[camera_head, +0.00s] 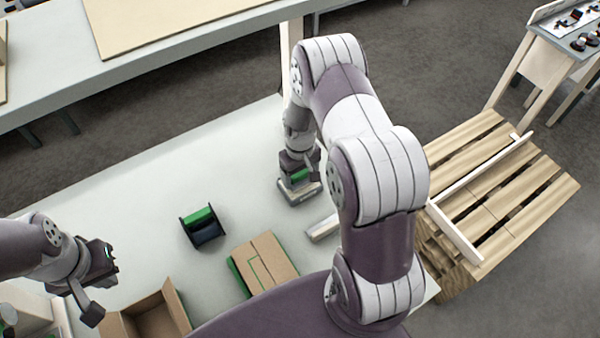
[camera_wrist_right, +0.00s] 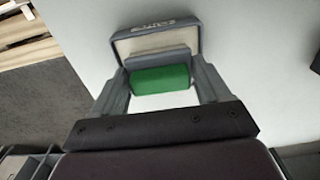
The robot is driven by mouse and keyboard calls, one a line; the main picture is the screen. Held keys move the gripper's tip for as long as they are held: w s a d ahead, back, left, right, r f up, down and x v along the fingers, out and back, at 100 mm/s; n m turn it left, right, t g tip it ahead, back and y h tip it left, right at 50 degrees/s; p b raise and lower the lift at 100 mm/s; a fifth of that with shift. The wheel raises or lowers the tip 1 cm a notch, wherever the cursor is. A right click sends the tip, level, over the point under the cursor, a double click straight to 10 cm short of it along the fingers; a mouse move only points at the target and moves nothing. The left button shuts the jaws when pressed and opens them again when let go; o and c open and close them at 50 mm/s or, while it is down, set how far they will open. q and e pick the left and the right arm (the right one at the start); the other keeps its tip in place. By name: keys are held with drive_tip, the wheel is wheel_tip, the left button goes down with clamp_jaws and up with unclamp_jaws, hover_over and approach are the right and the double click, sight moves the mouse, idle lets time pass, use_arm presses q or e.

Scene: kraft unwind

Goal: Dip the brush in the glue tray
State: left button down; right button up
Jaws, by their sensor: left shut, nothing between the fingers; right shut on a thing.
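My right gripper (camera_wrist_right: 160,88) is shut on the brush (camera_wrist_right: 160,78), whose green part shows between the fingers. The green also shows low on the right gripper (camera_head: 298,172) in the head view. The glue tray (camera_wrist_right: 122,46) has a grey rim and a cream inside; the brush is over it. In the head view the tray (camera_head: 300,193) is on the white table directly below the right gripper. I cannot tell whether the brush touches the glue. My left gripper (camera_head: 108,264) is shut and empty, at the left above the table.
A green and black item (camera_head: 203,226) and a cardboard piece with green lines (camera_head: 262,262) lie on the white table (camera_head: 130,195). An open cardboard box (camera_head: 150,315) is at the front left. A pale bar (camera_head: 322,229) lies beside my right arm. A wooden pallet (camera_head: 500,190) stands right.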

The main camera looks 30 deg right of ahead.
drive_tip(key=shift+r+p, duration=2.1)
drive_tip(key=shift+r, duration=0.45)
drive_tip(key=shift+f, duration=0.1)
